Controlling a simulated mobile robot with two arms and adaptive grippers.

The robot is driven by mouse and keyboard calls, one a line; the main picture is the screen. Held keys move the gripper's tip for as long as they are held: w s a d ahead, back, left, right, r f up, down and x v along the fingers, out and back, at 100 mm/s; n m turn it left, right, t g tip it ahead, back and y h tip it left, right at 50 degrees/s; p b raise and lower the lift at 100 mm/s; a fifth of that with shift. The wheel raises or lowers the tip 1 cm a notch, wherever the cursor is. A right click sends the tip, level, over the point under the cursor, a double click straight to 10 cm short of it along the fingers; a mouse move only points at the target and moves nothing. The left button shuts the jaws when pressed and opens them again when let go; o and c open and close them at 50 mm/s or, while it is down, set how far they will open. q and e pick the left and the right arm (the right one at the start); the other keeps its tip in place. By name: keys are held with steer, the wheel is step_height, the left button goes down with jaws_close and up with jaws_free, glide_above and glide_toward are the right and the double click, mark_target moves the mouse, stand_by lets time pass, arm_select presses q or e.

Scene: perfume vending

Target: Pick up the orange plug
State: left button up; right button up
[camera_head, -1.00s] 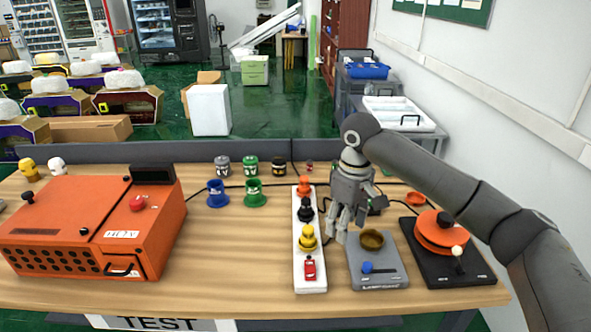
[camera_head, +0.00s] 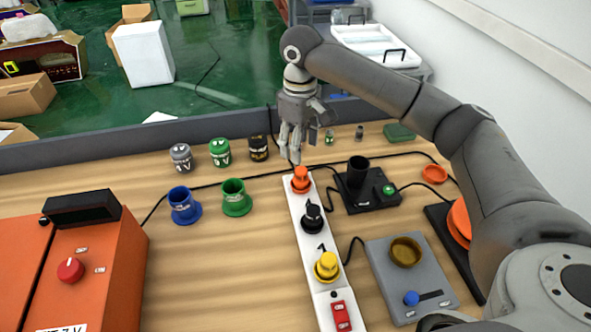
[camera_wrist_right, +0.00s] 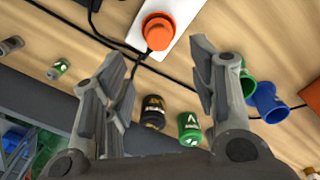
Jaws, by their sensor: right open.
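The orange plug (camera_head: 301,179) stands at the far end of the white power strip (camera_head: 307,243), with a black plug (camera_head: 312,218) and a yellow plug (camera_head: 326,266) nearer on the same strip. My right gripper (camera_head: 292,156) is open and empty, pointing down just beyond the orange plug and above it. In the right wrist view the orange plug (camera_wrist_right: 158,32) lies beyond the spread fingertips (camera_wrist_right: 158,62), apart from them. The strip end (camera_wrist_right: 172,15) shows around it. My left gripper is in neither current view.
Blue (camera_head: 184,206) and green (camera_head: 236,198) cups stand left of the strip. Grey (camera_head: 181,157), green (camera_head: 220,152) and black (camera_head: 258,148) canisters line the back. A black device (camera_head: 367,190) stands to the right. An orange box (camera_head: 95,265) occupies the left. Cables cross the table.

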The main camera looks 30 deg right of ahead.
mark_target(301, 170)
steer(key=f, duration=0.3)
steer(key=shift+s+f, duration=0.25)
steer(key=shift+w+d+f+p, duration=0.1)
steer(key=shift+f+p, duration=0.3)
steer(key=shift+f, duration=0.25)
step_height(301, 170, down, 4)
steer(key=shift+d+r+p, duration=0.1)
steer(key=shift+r+p, duration=0.1)
steer(key=shift+p, duration=0.25)
steer(key=shift+f, duration=0.4)
arm_select(q)
steer(key=shift+r, duration=0.95)
steer(key=shift+s, duration=0.1)
arm_select(e)
steer(key=shift+c, duration=0.2)
steer(key=c, duration=0.5)
arm_select(q)
steer(key=shift+s, duration=0.3)
arm_select(e)
steer(key=shift+r, duration=0.1)
steer(key=c, duration=0.6)
